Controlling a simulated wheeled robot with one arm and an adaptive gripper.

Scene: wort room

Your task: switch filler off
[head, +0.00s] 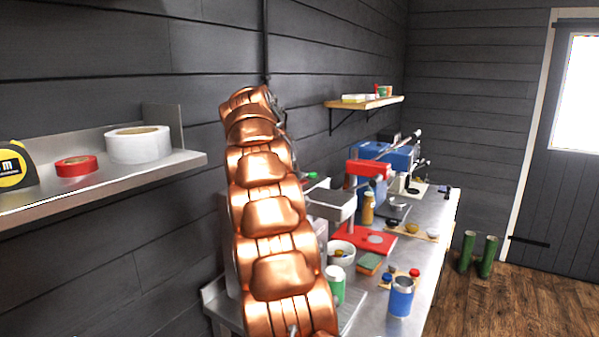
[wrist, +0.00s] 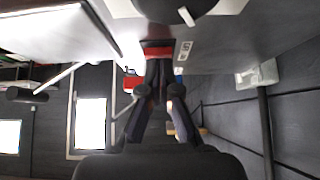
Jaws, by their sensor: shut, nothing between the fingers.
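In the wrist view, my gripper (wrist: 158,72) is shut and empty. Its fingertips are together at, or very close to, a red switch-like part (wrist: 157,50) on a grey panel (wrist: 222,45), which I take to be the filler. I cannot tell whether they touch it or which way the switch is set. A small white label (wrist: 185,50) is to the right of the red part. In the head view, my copper arm covers much of a pale grey machine (head: 333,203), possibly the filler, and the gripper itself cannot be made out there.
The steel bench (head: 425,235) holds a blue cup (head: 401,297), a white tub (head: 341,254), a red mat (head: 366,240) and a red-and-blue machine (head: 366,168). A wall shelf (head: 120,180) with tape rolls is left of my arm. Green cylinders (head: 487,257) stand on the floor at right.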

